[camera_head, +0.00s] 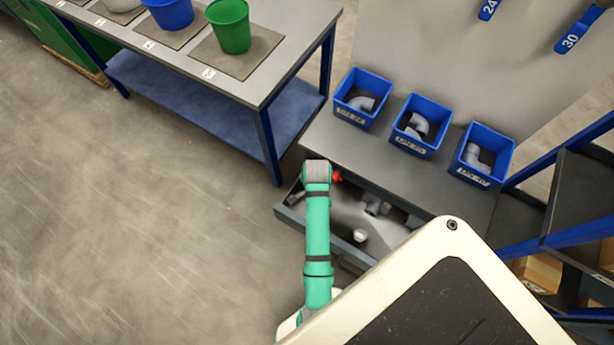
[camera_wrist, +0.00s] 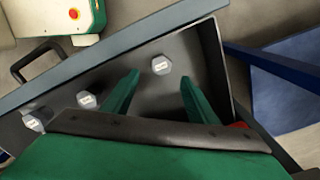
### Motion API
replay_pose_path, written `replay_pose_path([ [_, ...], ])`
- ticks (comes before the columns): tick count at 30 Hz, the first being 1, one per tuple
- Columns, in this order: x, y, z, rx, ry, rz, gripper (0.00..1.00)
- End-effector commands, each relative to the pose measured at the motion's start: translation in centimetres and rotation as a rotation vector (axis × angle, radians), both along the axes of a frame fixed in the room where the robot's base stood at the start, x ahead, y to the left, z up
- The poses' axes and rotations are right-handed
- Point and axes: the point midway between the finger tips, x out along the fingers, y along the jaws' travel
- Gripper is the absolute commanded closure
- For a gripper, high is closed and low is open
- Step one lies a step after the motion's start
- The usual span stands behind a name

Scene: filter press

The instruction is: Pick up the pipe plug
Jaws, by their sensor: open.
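An open grey drawer (camera_wrist: 190,50) holds several grey hexagonal pieces with pale labels, which look like pipe plugs; the lettering is too small to read. One hexagonal plug (camera_wrist: 161,65) lies just beyond the gap between my fingertips in the wrist view. Another plug (camera_wrist: 87,100) lies left of my fingers, with one more (camera_wrist: 33,122) farther left. In the head view my arm hides the gripper above the drawer (camera_head: 345,248).
Three blue bins with grey pipe fittings (camera_head: 361,100) (camera_head: 412,125) (camera_head: 480,155) stand on the workbench (camera_head: 350,146) above the drawer. A table (camera_head: 285,45) with buckets stands at upper left. Blue-framed shelving (camera_head: 560,190) is at right. Floor (camera_head: 130,220) at left is clear.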

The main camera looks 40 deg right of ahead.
Motion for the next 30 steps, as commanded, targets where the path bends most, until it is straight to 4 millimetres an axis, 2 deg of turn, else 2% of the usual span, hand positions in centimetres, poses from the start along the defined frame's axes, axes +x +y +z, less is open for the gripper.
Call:
replay_pose_path([
  [9,-0.1,0.0,-4.3,0.002,0.003,-0.003,0.47],
  [16,-0.1,-0.1,-5.8,0.001,0.002,-0.004,0.47],
  [24,0.1,0.1,-9.4,0.001,0.003,-0.002,0.47],
  [30,0.1,0.1,-10.3,0.000,0.001,-0.001,0.47],
])
